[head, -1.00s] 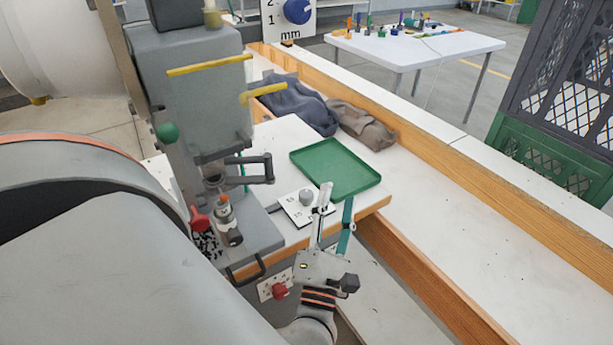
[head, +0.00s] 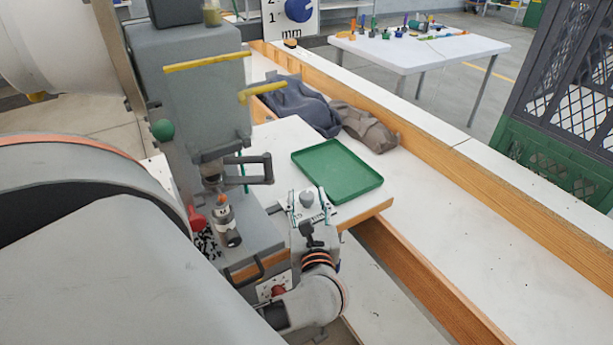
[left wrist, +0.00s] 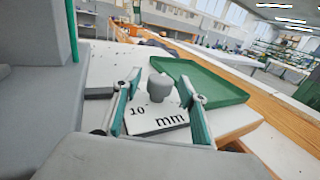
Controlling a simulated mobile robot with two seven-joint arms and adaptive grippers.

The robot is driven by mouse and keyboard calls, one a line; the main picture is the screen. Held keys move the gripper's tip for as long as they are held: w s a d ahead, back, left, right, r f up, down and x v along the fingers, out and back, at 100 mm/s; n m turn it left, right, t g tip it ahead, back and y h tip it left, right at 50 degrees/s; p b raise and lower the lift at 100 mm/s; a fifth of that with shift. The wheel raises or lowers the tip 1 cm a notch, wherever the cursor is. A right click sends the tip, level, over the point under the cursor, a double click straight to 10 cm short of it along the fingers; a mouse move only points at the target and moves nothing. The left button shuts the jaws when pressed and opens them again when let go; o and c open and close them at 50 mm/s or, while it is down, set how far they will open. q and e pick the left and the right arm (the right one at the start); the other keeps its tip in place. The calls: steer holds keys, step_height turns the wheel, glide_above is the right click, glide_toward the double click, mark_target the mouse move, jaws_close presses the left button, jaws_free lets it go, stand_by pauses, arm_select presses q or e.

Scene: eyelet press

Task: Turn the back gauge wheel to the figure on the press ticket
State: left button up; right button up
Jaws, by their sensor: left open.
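The back gauge wheel is a grey knob (head: 306,198) on a white plate (left wrist: 145,125) at the bench's front edge. In the left wrist view the plate reads "10" and "mm", and the knob (left wrist: 160,86) stands upright between my fingers. My left gripper (head: 308,205) is open, with a teal-edged finger on each side of the knob; I see gaps between. It also fills the left wrist view (left wrist: 161,92). A white sign (head: 271,18) at the top shows a blue disc, "1" and "mm"; it is cut off. I cannot identify the press ticket for sure. My right gripper is out of view.
The grey press (head: 195,90) stands left of the knob, with a lever handle (head: 262,168) and a red knob (head: 197,219). A green tray (head: 338,170) lies close behind the knob. Dark cloths (head: 300,105) lie farther back. The white surface at right is clear.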

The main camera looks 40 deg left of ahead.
arm_select(q)
steer(key=shift+w+a, duration=0.25)
steer(key=shift+a, duration=0.05)
steer(key=c, duration=1.1)
steer(key=shift+n, duration=0.3)
steer(key=shift+g+y+b, duration=0.3)
steer(key=shift+g+y, duration=0.2)
steer(key=shift+g, duration=0.1)
steer(key=shift+f+n+g+y+b, duration=0.1)
steer(key=shift+n+g+y+b, duration=0.35)
steer(key=shift+n+g, duration=0.4)
steer(key=shift+n+g+y+b, duration=0.85)
steer(key=shift+n+g, duration=0.4)
steer(key=shift+g, duration=0.6)
